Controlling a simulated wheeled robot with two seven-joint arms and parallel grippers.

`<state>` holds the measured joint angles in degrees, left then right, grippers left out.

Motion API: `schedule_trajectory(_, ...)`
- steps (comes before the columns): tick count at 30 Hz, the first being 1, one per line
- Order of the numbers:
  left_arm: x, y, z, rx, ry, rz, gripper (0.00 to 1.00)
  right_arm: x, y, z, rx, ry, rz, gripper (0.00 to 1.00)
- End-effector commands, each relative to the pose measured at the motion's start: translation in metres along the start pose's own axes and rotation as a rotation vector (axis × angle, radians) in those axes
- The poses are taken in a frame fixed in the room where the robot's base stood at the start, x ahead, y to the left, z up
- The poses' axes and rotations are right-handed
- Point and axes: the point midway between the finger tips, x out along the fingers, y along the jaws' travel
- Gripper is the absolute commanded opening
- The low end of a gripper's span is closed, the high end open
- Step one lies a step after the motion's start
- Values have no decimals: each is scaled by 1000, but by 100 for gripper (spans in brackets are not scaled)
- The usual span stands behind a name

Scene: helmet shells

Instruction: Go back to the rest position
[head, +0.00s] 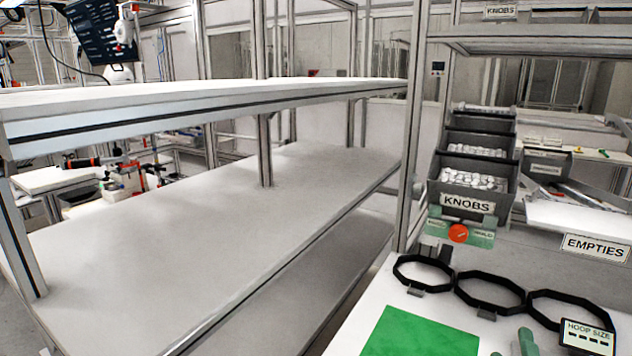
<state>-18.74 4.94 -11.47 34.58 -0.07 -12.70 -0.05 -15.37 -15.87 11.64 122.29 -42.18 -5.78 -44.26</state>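Neither of my grippers shows in the head view, and no part of my arms can be made out. No helmet shell is visible. A rack with a white upper shelf (200,95) and a wide, bare lower shelf (200,235) fills the left and middle. A white worktable (350,335) stands at the lower right with a green mat (420,335) on it.
Black hoops (489,309) line the worktable behind a HOOP SIZE sign (587,338). Dark KNOBS bins (470,203) stand above an orange-red button (458,233). An EMPTIES label (595,248) fronts a white shelf. Metal posts (413,130) separate rack and table.

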Motion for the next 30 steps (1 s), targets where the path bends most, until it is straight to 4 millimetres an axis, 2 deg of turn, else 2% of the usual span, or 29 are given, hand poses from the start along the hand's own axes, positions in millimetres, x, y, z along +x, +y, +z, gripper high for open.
schedule_trajectory(2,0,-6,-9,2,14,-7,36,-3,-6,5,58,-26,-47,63)
schedule_trajectory(6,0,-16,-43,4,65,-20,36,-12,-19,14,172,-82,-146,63)
schedule_trajectory(8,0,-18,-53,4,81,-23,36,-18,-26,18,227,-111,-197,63)
schedule_trajectory(10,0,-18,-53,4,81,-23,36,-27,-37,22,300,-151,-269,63)
schedule_trajectory(13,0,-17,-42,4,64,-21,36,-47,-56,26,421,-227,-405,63)
schedule_trajectory(18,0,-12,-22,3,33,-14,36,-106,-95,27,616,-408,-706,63)
schedule_trajectory(21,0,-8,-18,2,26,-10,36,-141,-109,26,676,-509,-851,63)
schedule_trajectory(25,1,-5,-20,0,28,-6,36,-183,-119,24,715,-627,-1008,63)
schedule_trajectory(30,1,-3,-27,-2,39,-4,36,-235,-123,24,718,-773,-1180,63)
